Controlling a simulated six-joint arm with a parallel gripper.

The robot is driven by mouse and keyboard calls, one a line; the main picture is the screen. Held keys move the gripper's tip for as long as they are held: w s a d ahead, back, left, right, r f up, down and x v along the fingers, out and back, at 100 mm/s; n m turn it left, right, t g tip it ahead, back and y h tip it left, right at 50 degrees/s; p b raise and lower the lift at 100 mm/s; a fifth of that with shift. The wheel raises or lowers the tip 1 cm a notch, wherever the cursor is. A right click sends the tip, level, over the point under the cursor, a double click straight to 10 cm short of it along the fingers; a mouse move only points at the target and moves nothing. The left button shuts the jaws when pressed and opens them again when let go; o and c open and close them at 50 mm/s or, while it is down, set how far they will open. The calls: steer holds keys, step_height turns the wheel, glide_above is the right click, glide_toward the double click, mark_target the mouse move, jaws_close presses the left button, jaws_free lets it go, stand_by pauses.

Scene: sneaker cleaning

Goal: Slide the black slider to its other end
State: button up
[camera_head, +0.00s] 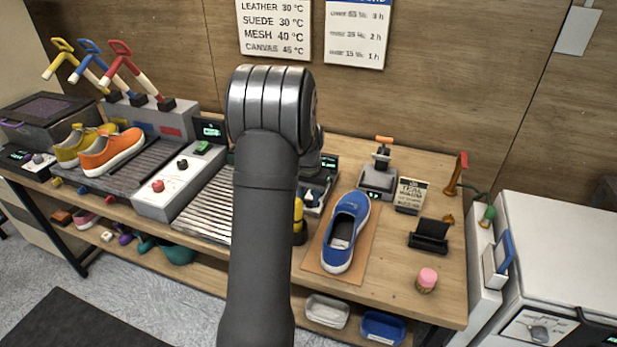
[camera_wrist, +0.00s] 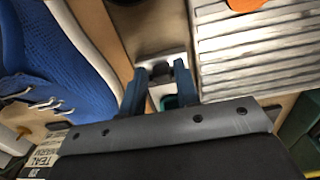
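My gripper (camera_wrist: 160,72) points down at a small pale device (camera_wrist: 176,63) between the blue sneaker (camera_head: 345,232) and the ribbed rack (camera_head: 208,212). Its two dark blue fingers stand apart, with a small dark grey part between them. I cannot tell whether they touch it, or whether it is the black slider. In the head view my arm hides much of this device (camera_head: 313,205). A black knob (camera_head: 182,164) shows on the white control box (camera_head: 170,198), between a red knob (camera_head: 158,186) and a green button (camera_head: 202,147).
The blue sneaker lies close to the left of my fingers in the wrist view (camera_wrist: 55,55); the ribbed rack is on the right (camera_wrist: 255,60). A black holder (camera_head: 429,236), a pink-topped jar (camera_head: 427,280) and a small sign (camera_head: 410,195) stand on the right of the bench.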

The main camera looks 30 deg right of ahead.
step_height(320, 180, up, 16)
steer(key=shift+r, duration=0.25)
stand_by(0.5)
step_height(320, 180, down, 18)
steer(key=shift+r, duration=0.2)
steer(key=shift+w+d, duration=0.15)
stand_by(0.4)
